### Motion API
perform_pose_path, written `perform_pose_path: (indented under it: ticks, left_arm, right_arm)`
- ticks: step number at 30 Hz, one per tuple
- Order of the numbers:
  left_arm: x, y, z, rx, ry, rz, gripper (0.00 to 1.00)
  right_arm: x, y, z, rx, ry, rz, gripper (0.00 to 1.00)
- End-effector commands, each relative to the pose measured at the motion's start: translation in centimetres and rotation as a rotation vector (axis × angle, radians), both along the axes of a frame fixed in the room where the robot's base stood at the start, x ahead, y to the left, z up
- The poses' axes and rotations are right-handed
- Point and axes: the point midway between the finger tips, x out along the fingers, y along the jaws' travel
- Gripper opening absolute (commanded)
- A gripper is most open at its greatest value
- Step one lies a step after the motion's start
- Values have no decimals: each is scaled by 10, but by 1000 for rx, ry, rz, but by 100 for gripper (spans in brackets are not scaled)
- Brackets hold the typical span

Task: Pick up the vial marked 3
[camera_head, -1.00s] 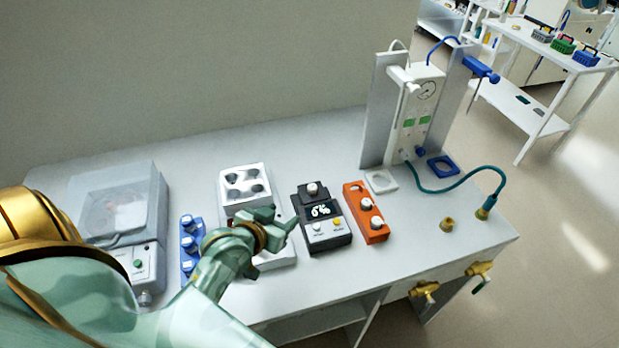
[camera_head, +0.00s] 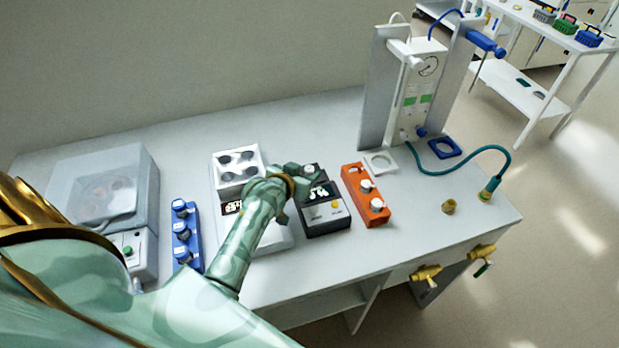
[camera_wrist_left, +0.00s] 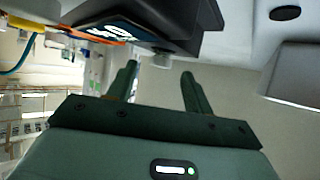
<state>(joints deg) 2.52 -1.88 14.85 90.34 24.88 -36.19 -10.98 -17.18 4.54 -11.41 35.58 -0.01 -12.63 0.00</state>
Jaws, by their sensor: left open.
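No vial's number can be read, so I cannot tell which is marked 3. A white-capped vial (camera_head: 310,171) stands at the back of a black device (camera_head: 325,217). My left gripper (camera_head: 303,180) is open beside it and partly hides the device's back. White-capped vials also stand in the blue rack (camera_head: 187,243) and the orange rack (camera_head: 355,180). My right gripper is not in view.
A white device with round wells (camera_head: 238,152) stands left of the black one, partly behind my arm. A clear-lidded machine (camera_head: 145,185) is at the far left. A tall apparatus (camera_head: 415,95) with a teal hose (camera_head: 455,167) stands at the right. The front-right bench is mostly clear.

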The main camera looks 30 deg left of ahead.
Motion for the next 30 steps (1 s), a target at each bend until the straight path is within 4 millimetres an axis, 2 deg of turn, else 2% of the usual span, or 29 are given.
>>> perform_pose_path:
  ticks: [4, 11, 16, 17, 20, 30]
  left_arm:
    - [15, 1, -10, -1, 0, 0, 51]
    - [16, 1, -9, 0, 0, 0, 51]
    - [16, 1, -9, 0, 0, 0, 6]
    - [16, 1, -9, 0, 0, 0, 3]
    - [16, 1, -9, 0, 0, 0, 0]
    - [16, 1, -3, 0, 0, 0, 0]
  right_arm:
    - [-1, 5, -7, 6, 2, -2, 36]
    - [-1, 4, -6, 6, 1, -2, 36]
    - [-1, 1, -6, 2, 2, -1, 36]
    - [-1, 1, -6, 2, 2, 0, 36]
    - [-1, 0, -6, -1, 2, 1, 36]
    - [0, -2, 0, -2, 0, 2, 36]
